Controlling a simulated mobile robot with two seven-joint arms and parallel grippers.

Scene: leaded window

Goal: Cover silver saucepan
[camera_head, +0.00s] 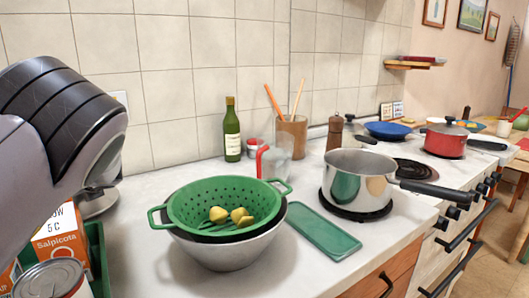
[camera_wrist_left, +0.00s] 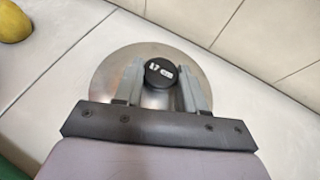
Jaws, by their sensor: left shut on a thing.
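The silver saucepan (camera_head: 345,188) stands upright on the front burner, open at the top, its black handle pointing right. A round metal lid (camera_head: 100,204) is at the left, partly hidden behind my left arm. In the left wrist view the lid (camera_wrist_left: 118,68) lies beneath my left gripper (camera_wrist_left: 160,75), whose fingers are shut on its black knob (camera_wrist_left: 159,71). I cannot tell whether the lid touches the counter. My right gripper is not in view.
A green colander (camera_head: 190,205) with yellow fruit sits in a metal bowl (camera_head: 225,250) between lid and saucepan. A green tray (camera_head: 320,232), clear jug (camera_head: 275,160), wine bottle (camera_head: 232,135), utensil pot (camera_head: 293,135) and pepper mill (camera_head: 335,132) stand nearby. A red pot (camera_head: 445,142) is farther right.

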